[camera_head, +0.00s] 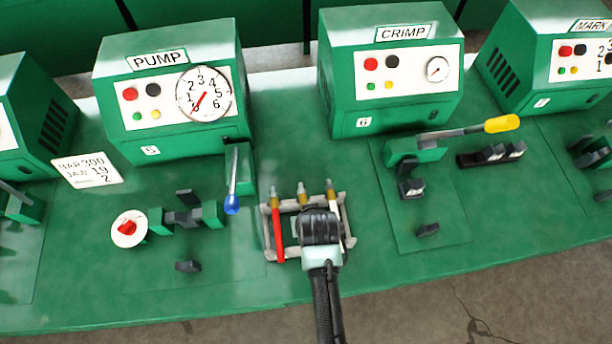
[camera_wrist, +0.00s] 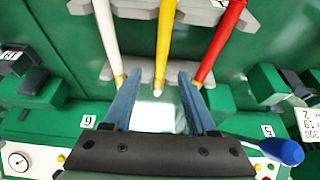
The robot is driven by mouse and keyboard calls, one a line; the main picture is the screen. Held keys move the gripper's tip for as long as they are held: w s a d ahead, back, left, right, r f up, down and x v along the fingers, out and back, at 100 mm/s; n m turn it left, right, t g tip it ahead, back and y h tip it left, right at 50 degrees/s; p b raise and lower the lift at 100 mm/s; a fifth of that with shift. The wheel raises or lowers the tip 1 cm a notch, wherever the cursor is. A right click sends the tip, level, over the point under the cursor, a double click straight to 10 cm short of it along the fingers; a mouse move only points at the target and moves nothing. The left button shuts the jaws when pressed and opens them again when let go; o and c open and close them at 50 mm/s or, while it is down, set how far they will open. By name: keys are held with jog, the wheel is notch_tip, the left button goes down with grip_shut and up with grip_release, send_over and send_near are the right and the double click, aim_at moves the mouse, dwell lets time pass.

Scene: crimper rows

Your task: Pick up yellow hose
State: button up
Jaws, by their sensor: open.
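The yellow hose (camera_wrist: 165,45) runs lengthwise near the middle of the wrist view, with its metal end lying between my two fingertips. My gripper (camera_wrist: 158,78) is open, one blue finger on each side of that end, with gaps visible on both sides. In the head view my gripper (camera_head: 320,228) is over the hose rack (camera_head: 267,253) and hides most of the yellow hose; a brass end (camera_head: 302,192) shows beyond it. The height between fingers and hose is hard to tell.
A red hose (camera_head: 278,232) and a white hose (camera_head: 335,215) lie on either side in the rack. The PUMP machine (camera_head: 175,95), with a blue-tipped lever (camera_head: 232,200), stands left. The CRIMP machine (camera_head: 395,75), with a yellow-handled lever (camera_head: 500,124), stands right.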

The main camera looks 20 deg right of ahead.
jog(key=shift+p+x, duration=0.3)
jog(key=shift+x, duration=2.2)
jog(key=shift+s+a+f, duration=0.1)
jog(key=shift+a+f, duration=0.05)
jog(key=shift+f, duration=0.15)
jog(key=shift+c, duration=0.3)
grip_shut()
